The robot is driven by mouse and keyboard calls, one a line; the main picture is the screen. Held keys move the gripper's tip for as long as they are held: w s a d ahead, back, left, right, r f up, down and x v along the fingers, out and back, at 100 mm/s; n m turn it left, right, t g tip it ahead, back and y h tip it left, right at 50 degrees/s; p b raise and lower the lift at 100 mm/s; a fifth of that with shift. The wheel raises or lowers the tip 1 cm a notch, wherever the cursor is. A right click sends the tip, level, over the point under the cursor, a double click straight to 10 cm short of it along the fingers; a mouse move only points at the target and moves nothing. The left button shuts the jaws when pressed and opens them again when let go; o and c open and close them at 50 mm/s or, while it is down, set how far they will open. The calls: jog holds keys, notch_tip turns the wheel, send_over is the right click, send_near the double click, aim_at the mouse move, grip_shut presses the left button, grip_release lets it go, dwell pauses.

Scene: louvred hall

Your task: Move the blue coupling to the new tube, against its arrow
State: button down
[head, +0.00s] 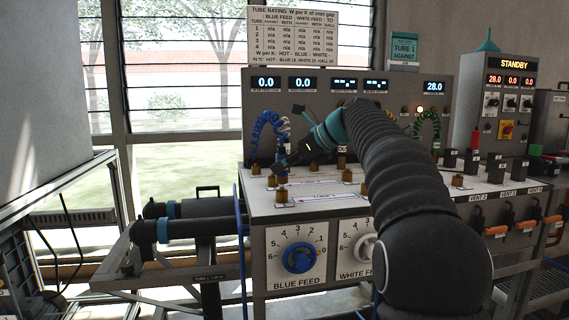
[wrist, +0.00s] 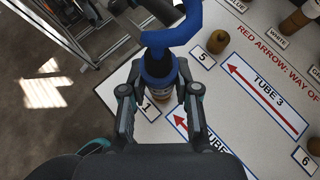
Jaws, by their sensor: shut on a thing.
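My gripper (wrist: 158,100) is shut on the blue coupling (wrist: 158,68), one finger on each side of it. A thick blue hose (wrist: 185,25) bends up from the coupling. The coupling is upright above a brass-coloured part by the plate marked 1 (wrist: 149,108); I cannot tell whether it is seated. In the head view my gripper (head: 283,164) is at the bench top's left end, with the coupled spot mostly hidden. The tube 3 label (wrist: 265,93) has a red arrow pointing toward plate 5 (wrist: 203,54). A partly hidden tube label (wrist: 195,130) has its arrow pointing toward plate 1.
Bare brass ports stand near, one beside plate 5 (wrist: 218,41). The blue feed knob (head: 299,257) is on the bench front. The panel (head: 345,105) shows 0.0, 0.0, dashes and 28.0. A white coupling (wrist: 298,20) stands at the upper right.

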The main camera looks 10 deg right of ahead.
aim_at(286, 154)
jog(key=shift+f+b, duration=0.3)
jog(key=shift+f, duration=0.5)
jog(key=c, duration=0.8)
grip_release()
jog(key=shift+o, duration=0.2)
jog(key=shift+s+d+r+p, duration=0.2)
jog(key=shift+s+d+r, duration=0.2)
jog(key=shift+r, duration=0.65)
jog(key=shift+s+d+r+p, duration=0.15)
jog(key=shift+s+d+r, duration=0.25)
jog(key=shift+r, duration=0.6)
jog(key=shift+s+d+r+p, duration=0.2)
jog(key=shift+s+d+r, duration=0.15)
jog(key=shift+r, duration=0.7)
jog(key=shift+d, duration=0.1)
